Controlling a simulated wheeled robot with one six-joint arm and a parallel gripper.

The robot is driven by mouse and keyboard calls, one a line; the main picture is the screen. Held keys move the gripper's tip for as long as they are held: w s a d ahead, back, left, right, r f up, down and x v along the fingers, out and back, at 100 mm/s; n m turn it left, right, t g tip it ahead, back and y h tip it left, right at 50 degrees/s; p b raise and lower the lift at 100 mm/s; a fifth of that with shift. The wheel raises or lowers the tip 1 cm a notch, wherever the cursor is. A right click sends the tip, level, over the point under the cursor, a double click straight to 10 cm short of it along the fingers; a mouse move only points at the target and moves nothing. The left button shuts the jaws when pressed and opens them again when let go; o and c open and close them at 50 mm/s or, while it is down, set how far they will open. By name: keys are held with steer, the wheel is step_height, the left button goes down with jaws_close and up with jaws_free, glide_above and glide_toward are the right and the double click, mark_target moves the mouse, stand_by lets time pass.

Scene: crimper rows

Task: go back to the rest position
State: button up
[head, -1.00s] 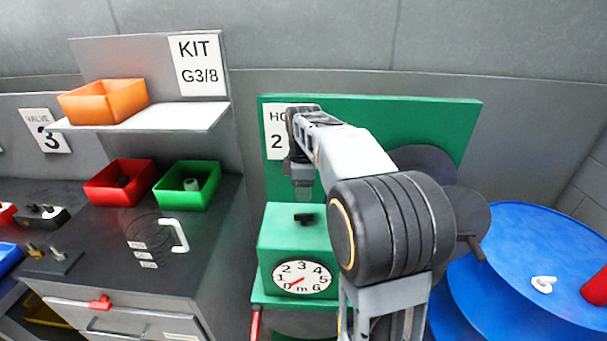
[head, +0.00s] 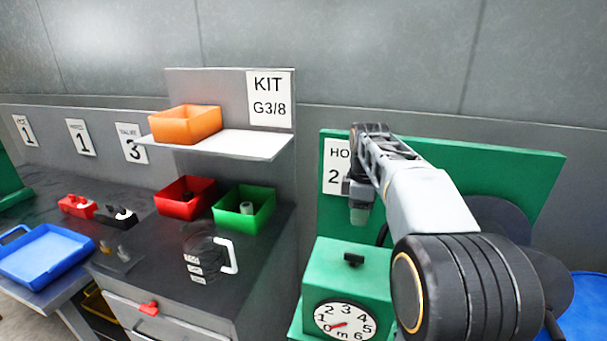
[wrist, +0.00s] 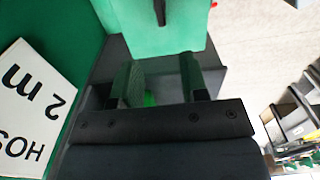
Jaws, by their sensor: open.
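My gripper (head: 359,209) hangs at the end of my arm, above and slightly behind the green machine (head: 345,278) with the round dial (head: 344,319). In the wrist view my gripper (wrist: 160,82) shows two dark fingers apart with nothing held between them. The green machine (wrist: 160,25) lies beyond the fingers there. The sign reading HO and 2 (head: 336,166) is just left of my gripper on the green back panel (head: 470,165).
A dark cabinet top left of the machine holds a red bin (head: 186,198), a green bin (head: 244,208) and a clear jug (head: 205,257). An orange bin (head: 186,125) sits on the shelf above. A blue tray (head: 45,252) is far left. A blue drum (head: 590,305) is at right.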

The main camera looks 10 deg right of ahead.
steer(key=s+a+f+m+t, duration=0.2)
steer(key=s+a+f+m, duration=0.2)
steer(key=s, duration=0.4)
steer(key=s+a+f+m+t, duration=0.2)
steer(key=s+a+f+m, duration=0.3)
steer(key=s+m, duration=0.3)
steer(key=shift+f, duration=0.4)
